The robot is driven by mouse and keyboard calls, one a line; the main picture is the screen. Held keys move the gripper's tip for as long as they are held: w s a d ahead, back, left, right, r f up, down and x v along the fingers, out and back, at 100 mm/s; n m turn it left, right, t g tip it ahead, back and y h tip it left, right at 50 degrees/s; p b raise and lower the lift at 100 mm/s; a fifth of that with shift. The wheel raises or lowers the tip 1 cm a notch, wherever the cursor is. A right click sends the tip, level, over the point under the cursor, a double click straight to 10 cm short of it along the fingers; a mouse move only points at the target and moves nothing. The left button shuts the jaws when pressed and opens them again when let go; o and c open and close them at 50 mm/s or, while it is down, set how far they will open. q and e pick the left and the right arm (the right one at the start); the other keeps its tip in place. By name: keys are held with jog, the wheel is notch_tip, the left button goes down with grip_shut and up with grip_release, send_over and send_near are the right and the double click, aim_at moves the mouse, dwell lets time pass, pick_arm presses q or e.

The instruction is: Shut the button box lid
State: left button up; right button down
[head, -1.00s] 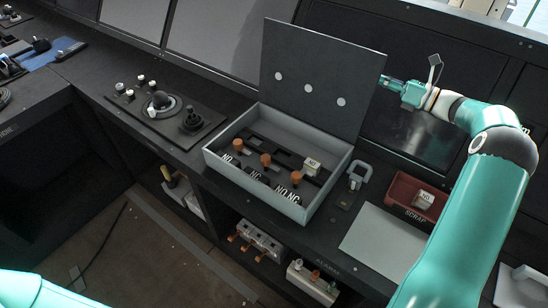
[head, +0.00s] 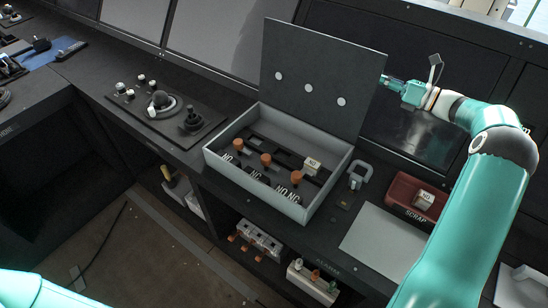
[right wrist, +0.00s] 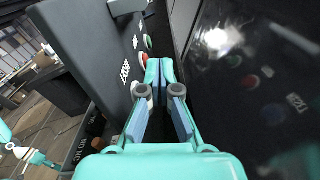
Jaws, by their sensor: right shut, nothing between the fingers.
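The button box (head: 322,185) is a grey open-topped tray on the console. Its dark lid (head: 318,80) stands up from the back edge, wide open, with three pale round spots on its inner face. My right gripper (head: 385,79) is at the lid's right edge, its fingertips partly hidden behind it. In the right wrist view the gripper (right wrist: 160,72) is shut and empty, with the lid (right wrist: 85,55) close on its left; contact cannot be told. My left gripper (right wrist: 40,158) shows small in that view, its fingers unclear.
Inside the box are orange-capped parts (head: 266,159) and a pale block (head: 312,164). A grey padlock-like shackle (head: 359,176), a red scrap tray (head: 398,195) and a pale sheet (head: 384,243) lie to the right. A joystick panel (head: 163,104) is to the left. A dark screen (right wrist: 240,70) stands right of the gripper.

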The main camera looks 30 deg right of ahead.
aim_at(377, 85)
jog(key=shift+s+a+r, duration=0.3)
jog(key=shift+s+a, duration=0.05)
jog(key=shift+a, duration=0.3)
jog(key=shift+s+a+r, duration=0.3)
jog(key=shift+s+a, duration=0.05)
jog(key=shift+a, duration=0.3)
jog(key=shift+s+a+r+b, duration=0.2)
jog(key=shift+s+a, duration=0.15)
jog(key=shift+a, duration=0.4)
jog(key=shift+s+a+r+b, duration=0.15)
jog(key=shift+s+a, duration=0.2)
jog(key=shift+a, duration=0.35)
jog(key=a, duration=0.1)
jog(key=s+a, duration=0.1)
jog(key=a, duration=0.1)
jog(key=shift+s+r, duration=0.15)
jog(key=shift+s, duration=0.1)
